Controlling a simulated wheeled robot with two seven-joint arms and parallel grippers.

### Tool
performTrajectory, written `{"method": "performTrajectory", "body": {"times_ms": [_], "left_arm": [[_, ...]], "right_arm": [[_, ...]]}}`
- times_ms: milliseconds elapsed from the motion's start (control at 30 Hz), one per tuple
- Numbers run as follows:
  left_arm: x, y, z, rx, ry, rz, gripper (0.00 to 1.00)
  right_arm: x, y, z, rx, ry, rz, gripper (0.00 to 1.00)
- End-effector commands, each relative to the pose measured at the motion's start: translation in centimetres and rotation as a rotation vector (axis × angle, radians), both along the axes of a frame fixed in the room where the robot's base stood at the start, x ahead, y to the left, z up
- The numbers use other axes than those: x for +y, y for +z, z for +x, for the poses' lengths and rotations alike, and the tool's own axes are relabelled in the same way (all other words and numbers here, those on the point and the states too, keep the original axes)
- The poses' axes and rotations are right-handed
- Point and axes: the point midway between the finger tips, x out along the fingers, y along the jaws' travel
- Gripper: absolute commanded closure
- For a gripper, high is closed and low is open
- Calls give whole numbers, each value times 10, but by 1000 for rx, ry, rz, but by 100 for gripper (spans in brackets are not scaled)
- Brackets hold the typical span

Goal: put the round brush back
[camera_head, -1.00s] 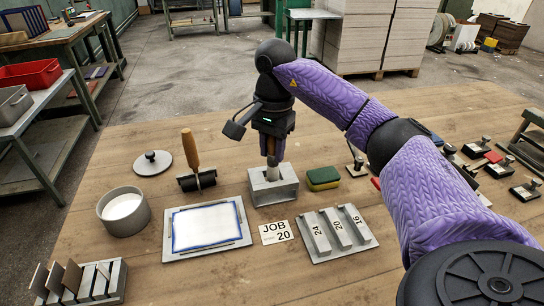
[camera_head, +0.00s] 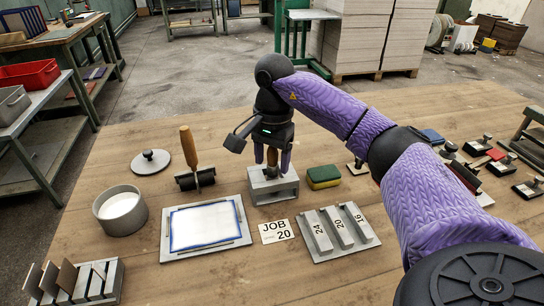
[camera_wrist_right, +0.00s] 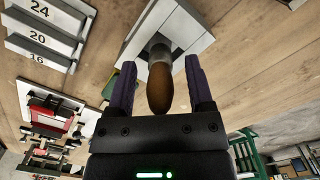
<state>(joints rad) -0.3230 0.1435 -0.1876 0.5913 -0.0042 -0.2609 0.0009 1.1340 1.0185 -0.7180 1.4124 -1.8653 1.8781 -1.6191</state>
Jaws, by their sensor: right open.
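The round brush (camera_wrist_right: 160,85) stands upright in a grey metal block holder (camera_head: 273,189), its brown wooden handle up. In the wrist view the handle shows between the fingers, and the holder (camera_wrist_right: 198,22) shows beyond it. My right gripper (camera_head: 272,168) is over the holder, open, with a finger on each side of the handle and a gap visible between handle and fingers. The bristles are hidden in the holder. My left gripper is not in view.
Left of the holder stand a roller with a wooden handle (camera_head: 189,150), a lid (camera_head: 150,162) and a round pot (camera_head: 120,212). A green and yellow sponge (camera_head: 323,177) lies close on the right. A numbered block rack (camera_head: 365,238) and blue-edged plate (camera_head: 240,238) lie in front.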

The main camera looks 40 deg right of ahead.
Motion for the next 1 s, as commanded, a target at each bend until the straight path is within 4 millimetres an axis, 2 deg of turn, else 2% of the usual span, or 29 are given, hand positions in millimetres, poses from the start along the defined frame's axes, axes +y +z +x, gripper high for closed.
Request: {"method": "performTrajectory", "body": {"times_ms": [200, 300, 400, 533, 1000], "left_arm": [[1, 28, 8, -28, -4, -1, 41], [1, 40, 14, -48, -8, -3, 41], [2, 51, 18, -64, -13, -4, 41], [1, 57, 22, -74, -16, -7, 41], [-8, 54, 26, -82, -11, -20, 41]], "right_arm": [[-3, 64, 1, -8, -1, -1, 33], [-4, 92, 1, -7, 0, 0, 33], [-5, 111, 2, -6, 0, 1, 33], [-6, 121, 2, -2, -1, 0, 33], [-6, 119, 2, -1, 0, 0, 33]]}}
